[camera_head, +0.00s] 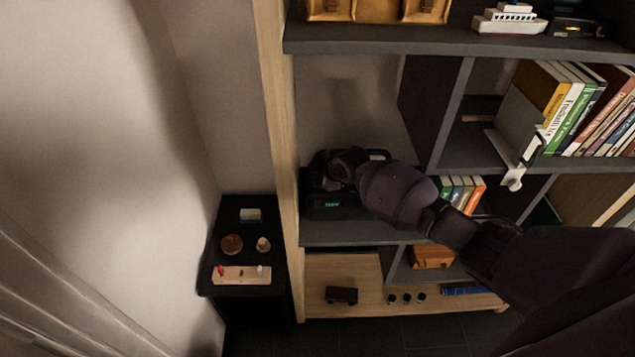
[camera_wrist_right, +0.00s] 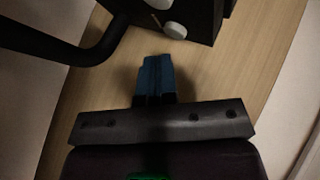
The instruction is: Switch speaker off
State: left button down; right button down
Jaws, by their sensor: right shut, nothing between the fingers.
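The speaker (camera_head: 322,208) is a dark box with small green marks on its front. It stands on a middle shelf at the left end of the shelf unit, partly hidden by my right arm. My right gripper (camera_head: 340,165) is at the speaker's upper part in the head view. In the right wrist view the gripper's blue fingertips (camera_wrist_right: 155,75) are together with nothing between them. They point toward the speaker's dark body (camera_wrist_right: 165,15), which has a pale round knob (camera_wrist_right: 175,30), with a visible gap. A curved dark bar, possibly its handle, shows at left. My left gripper is not in view.
The shelf's wooden side panel (camera_head: 277,120) stands close left of the speaker. A low black table (camera_head: 245,290) with small items is at the left. A shelf board (camera_head: 390,43) is above.

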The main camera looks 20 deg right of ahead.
jog(key=shift+r, duration=0.1)
notch_tip(320, 180, up, 2)
jog(key=shift+r+p, duration=0.2)
jog(key=shift+p, duration=1)
jog(key=shift+r+p, duration=0.7)
jog(key=shift+r, duration=0.5)
jog(key=shift+s+a+f, duration=0.1)
jog(key=shift+s+f, duration=0.25)
jog(key=s+f+m+t+b, duration=0.1)
jog(key=s+f+m, duration=0.3)
jog(key=s, duration=0.5)
jog(key=s+f+m+t+b, duration=0.1)
jog(key=s+f+m, duration=0.1)
jog(key=s+f, duration=0.45)
jog(key=s+d+m+h, duration=0.2)
jog(key=s+d+m, duration=0.1)
jog(key=s, duration=0.7)
jog(key=s+d+r+m+t+h+b, duration=0.1)
jog(key=s+d+m, duration=0.3)
jog(key=s, duration=0.7)
jog(key=shift+d+r+h, duration=0.25)
jog(key=shift+d+h, duration=0.3)
jog(key=shift+h, duration=0.05)
